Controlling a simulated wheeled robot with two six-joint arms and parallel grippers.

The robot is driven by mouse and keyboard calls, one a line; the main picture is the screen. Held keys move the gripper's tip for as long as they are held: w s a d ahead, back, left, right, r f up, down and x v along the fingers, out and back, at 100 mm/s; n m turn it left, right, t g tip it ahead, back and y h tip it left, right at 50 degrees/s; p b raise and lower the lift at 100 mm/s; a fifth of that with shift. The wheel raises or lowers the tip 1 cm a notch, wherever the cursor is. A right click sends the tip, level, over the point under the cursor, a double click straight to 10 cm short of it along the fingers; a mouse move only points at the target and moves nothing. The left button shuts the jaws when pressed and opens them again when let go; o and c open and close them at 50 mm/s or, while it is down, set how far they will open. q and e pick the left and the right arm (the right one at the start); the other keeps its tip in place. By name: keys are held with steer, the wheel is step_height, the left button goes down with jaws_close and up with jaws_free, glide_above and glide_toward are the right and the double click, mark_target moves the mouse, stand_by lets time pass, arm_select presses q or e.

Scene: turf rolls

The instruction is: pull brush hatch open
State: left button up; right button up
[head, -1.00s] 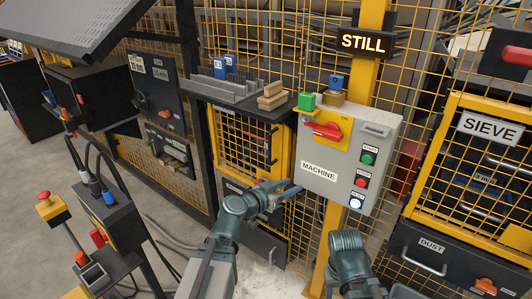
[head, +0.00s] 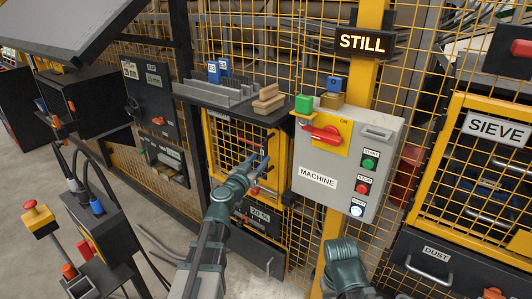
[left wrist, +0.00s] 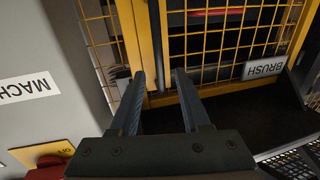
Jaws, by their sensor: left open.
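The brush hatch (head: 211,150) is a yellow-framed mesh door under a black shelf in the head view. It looks shut. The left wrist view shows it upside down, with its BRUSH label (left wrist: 264,67) at the right. My left gripper (head: 259,157) is in front of the hatch's right side, near a dark upright handle. In the left wrist view its two fingers (left wrist: 157,75) are apart, with a dark upright bar (left wrist: 155,40) beyond and between them. I cannot tell whether they touch it. My right arm shows low in the head view; its gripper does not.
The grey MACHINE box (head: 336,213) with a red switch (head: 322,134) stands just right of the hatch. The black shelf (head: 222,112) above holds grey racks and wooden blocks. A sign (head: 363,43) reads STILL. The SIEVE hatch (head: 447,130) is at the right.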

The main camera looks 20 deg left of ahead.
arm_select(q)
glide_above(266, 171)
steer(key=shift+w+a, duration=0.1)
steer(key=shift+w, duration=0.3)
jaws_close()
stand_by(1.4)
